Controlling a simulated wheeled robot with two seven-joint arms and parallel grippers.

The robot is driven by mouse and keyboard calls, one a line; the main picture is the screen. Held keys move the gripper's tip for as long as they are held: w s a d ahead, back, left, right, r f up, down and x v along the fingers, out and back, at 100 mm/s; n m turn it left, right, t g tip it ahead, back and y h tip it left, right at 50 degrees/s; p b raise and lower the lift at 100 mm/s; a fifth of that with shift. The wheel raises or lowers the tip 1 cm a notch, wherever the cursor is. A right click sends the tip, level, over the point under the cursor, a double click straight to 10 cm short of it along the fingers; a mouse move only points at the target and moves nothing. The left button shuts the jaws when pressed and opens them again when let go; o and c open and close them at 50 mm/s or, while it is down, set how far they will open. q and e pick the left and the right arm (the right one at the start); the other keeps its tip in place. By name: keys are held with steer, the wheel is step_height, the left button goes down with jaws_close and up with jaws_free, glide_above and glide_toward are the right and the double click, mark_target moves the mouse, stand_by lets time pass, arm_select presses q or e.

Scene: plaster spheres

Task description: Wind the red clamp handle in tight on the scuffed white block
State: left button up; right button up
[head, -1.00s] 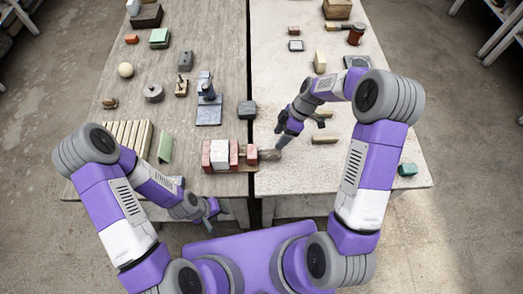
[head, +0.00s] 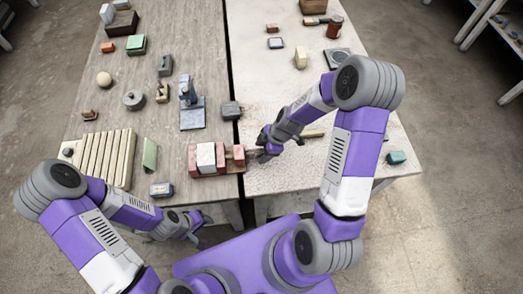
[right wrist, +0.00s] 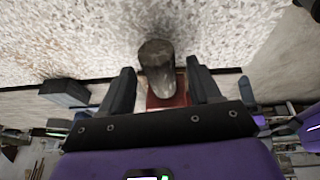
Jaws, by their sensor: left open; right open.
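The clamp (head: 220,170) lies near the front edge of the left table, close to the gap between tables. The white block (head: 206,157) stands between its red blocks. My left gripper (head: 200,228) is open and empty before the table edge.
A wooden strip (head: 312,133) lies right of my right gripper.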

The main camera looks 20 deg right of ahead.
steer(key=shift+a+f, duration=0.1)
steer(key=shift+f, duration=0.25)
steer(key=c, duration=1)
steer(key=shift+w, duration=0.1)
steer(key=shift+w+m+g+y+p, duration=0.25)
steer(key=shift+g+p, duration=0.3)
steer(key=shift+g, duration=0.65)
steer(key=shift+w+f+m+g+y+b, duration=0.1)
steer(key=shift+m+g+y+b, duration=0.25)
steer(key=shift+g, duration=0.6)
steer(key=shift+w+m+g+y+b, duration=0.1)
steer(key=shift+g+y+b, duration=0.3)
steer(key=shift+g, duration=0.55)
